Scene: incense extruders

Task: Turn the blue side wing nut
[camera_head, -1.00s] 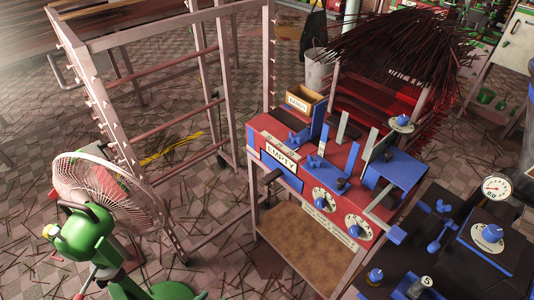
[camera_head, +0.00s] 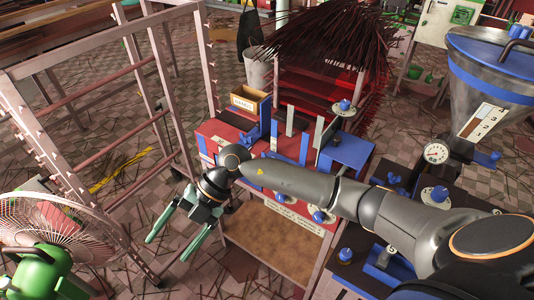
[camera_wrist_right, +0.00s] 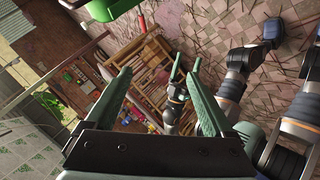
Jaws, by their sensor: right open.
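A blue wing nut (camera_head: 393,178) shows in the head view on the dark machine at the right, just beyond my right arm. Another small blue wing-shaped piece (camera_head: 247,138) is on the red and blue machine in the middle. I cannot tell which one is the side wing nut. My right gripper (camera_head: 168,250) reaches left across the head view, green fingers apart and empty, left of the red machine and away from both. In the right wrist view its fingers (camera_wrist_right: 160,63) are spread. A smaller gripper with green fingers shows between them, probably my left one; its state is unclear.
A drum (camera_head: 495,80) stands right of a pressure gauge (camera_head: 436,153). Dark red incense sticks (camera_head: 325,42) fan out behind the machine. My right arm hides part of the machines.

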